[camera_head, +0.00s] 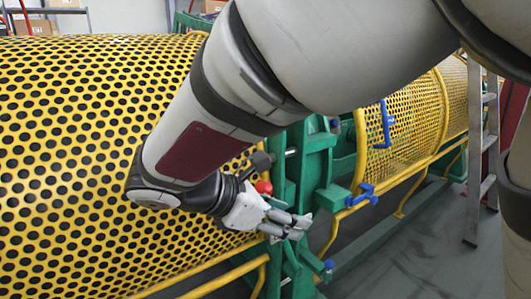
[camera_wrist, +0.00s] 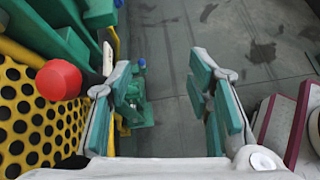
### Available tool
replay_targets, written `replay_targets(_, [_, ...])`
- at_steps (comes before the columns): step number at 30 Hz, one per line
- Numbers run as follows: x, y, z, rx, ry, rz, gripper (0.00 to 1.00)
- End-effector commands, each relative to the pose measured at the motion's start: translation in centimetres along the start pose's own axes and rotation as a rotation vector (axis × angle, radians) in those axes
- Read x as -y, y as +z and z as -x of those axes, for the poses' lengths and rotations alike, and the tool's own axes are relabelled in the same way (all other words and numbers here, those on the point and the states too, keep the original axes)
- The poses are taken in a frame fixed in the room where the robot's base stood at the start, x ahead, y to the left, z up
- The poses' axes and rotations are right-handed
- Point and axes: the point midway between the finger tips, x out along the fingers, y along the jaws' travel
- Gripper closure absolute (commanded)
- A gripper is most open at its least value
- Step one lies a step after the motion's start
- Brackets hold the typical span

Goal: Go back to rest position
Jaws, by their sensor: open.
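My gripper (camera_head: 290,224) is at the end of my arm, in front of the green frame of the strander. In the wrist view my gripper (camera_wrist: 168,102) is open, with its two teal-padded fingers apart and only floor showing between them. A red knob (camera_wrist: 58,80) stands to the left of the left finger, close to it in the picture. In the head view the red knob (camera_head: 264,187) shows just above my gripper. I cannot tell whether the gripper touches anything.
A yellow perforated guard (camera_head: 70,130) fills the left. Another yellow guard (camera_head: 405,125) lies beyond the green frame (camera_head: 318,160). Blue handles (camera_head: 386,124) and blue clamps (camera_head: 360,195) stick out there. A ladder (camera_head: 475,150) stands at right. The grey floor (camera_head: 410,255) is clear at lower right.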

Motion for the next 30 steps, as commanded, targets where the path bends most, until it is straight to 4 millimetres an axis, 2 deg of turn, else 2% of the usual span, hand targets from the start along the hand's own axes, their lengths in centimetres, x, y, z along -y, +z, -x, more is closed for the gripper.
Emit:
replay_targets(1, [2.2, 2.1, -1.0, -0.031, -0.056, -0.101, 0.54])
replay_targets(6, [10.3, 6.2, -3.4, -0.141, -0.260, -0.458, 0.54])
replay_targets(10, [16.5, 7.5, -4.1, -0.213, -0.415, -0.738, 0.54])
replay_targets(15, [23.8, 7.2, -3.6, -0.297, -0.616, -1.106, 0.54])
replay_targets(18, [27.0, 6.2, -2.9, -0.341, -0.725, -1.310, 0.54])
replay_targets(21, [29.2, 5.0, -2.1, -0.377, -0.812, -1.473, 0.54])
replay_targets(30, [32.5, 1.8, -0.1, -0.461, -1.007, -1.830, 0.54])
